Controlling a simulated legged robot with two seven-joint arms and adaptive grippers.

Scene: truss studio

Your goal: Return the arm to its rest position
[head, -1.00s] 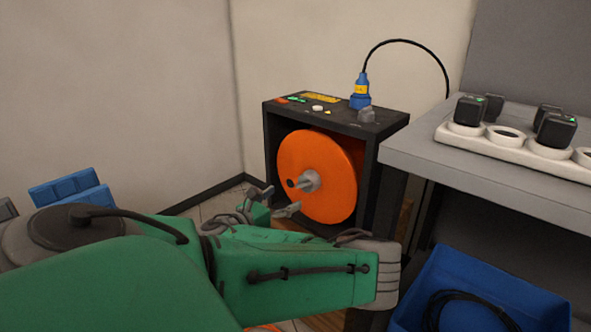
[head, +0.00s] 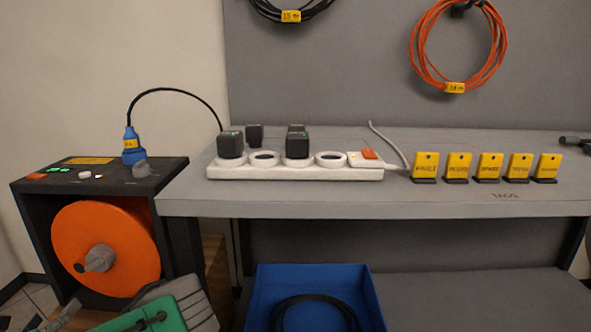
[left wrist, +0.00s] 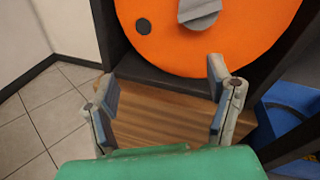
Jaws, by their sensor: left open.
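My left arm is green with a grey wrist, and only its end shows at the bottom left of the head view. Its gripper (left wrist: 163,75) is open and empty in the left wrist view, two grey fingers spread apart. It is in front of and below the orange reel (head: 105,250), which also fills the top of the left wrist view (left wrist: 215,45). In the head view a grey finger (head: 62,316) shows at the bottom edge, and the rest of the gripper is hidden or cut off. My right arm does not show.
The reel sits in a black housing (head: 60,185) with a blue plug (head: 132,148) on top. A grey bench (head: 430,205) holds a white charger strip (head: 300,173) and several yellow tags (head: 458,165). A blue bin (head: 315,275) with black cable stands below. A wooden block (left wrist: 165,115) lies under the housing.

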